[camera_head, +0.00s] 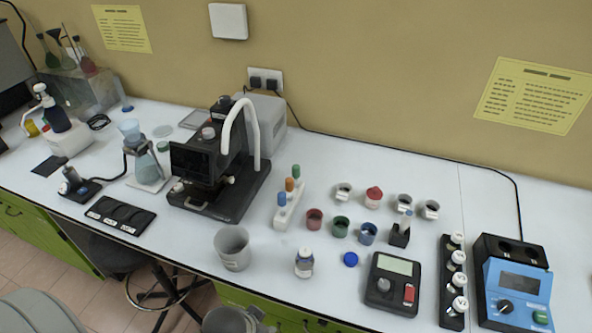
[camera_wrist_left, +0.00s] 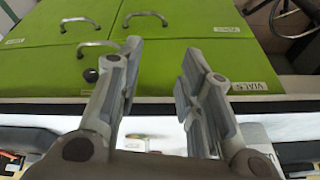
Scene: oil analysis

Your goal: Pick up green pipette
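The green pipette (camera_head: 295,172) stands upright at the far end of a small white rack (camera_head: 284,216) on the bench in the head view. An orange-topped pipette (camera_head: 289,185) and a blue-topped pipette (camera_head: 281,199) stand in the same rack, nearer the front. My left gripper (camera_wrist_left: 160,58) shows in the left wrist view, its two fingers apart with nothing between them. It points toward green cabinet fronts, and no pipette shows in that view. My right gripper is not in view.
The black instrument (camera_head: 215,165) with a white curved tube stands left of the rack. Coloured cups (camera_head: 340,226) sit close to its right. A grey beaker (camera_head: 232,247) and a small bottle (camera_head: 304,263) stand in front. The bench behind the rack is mostly clear. Green drawers (camera_wrist_left: 60,65) lie below the bench.

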